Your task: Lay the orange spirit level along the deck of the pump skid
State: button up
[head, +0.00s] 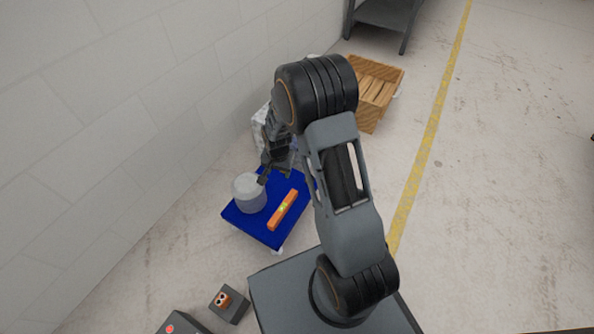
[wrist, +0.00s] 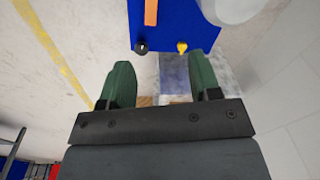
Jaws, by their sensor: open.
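The orange spirit level (head: 283,210) lies flat on a blue deck (head: 241,220), which looks like the pump skid, to the right of a pale grey cylinder (head: 249,194). In the wrist view, one end of the level (wrist: 151,12) shows at the top on the blue deck (wrist: 175,35), with part of the cylinder (wrist: 235,8). A black knob (wrist: 141,46) and a yellow knob (wrist: 182,47) are at the deck's edge. My gripper (wrist: 160,62) is open and empty, with nothing between its green fingers. In the head view it is near the deck's far side, apart from the level.
A wooden crate (head: 371,90) stands beyond my arm, near a grey metal table (head: 385,14). A mottled pale object (head: 260,118) is partly hidden behind my wrist. A block wall (head: 140,90) runs along the left. Open floor (head: 510,180) lies right of the yellow line.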

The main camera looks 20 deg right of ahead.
jog(key=s+r+n+t, duration=0.1)
jog(key=s+r+n, duration=0.2)
jog(key=s+r, duration=0.5)
jog(key=s+r+n, duration=0.4)
jog(key=s+r, duration=0.5)
jog(key=r, duration=0.4)
jog(key=shift+r+n+t, duration=0.25)
jog(key=shift+n+t, duration=0.05)
jog(key=shift+t, duration=0.1)
notch_tip(320, 180, up, 35)
jog(key=t+p, duration=0.1)
jog(key=p, duration=3.2)
jog(key=shift+s+a, duration=0.15)
jog(key=shift+s, duration=0.05)
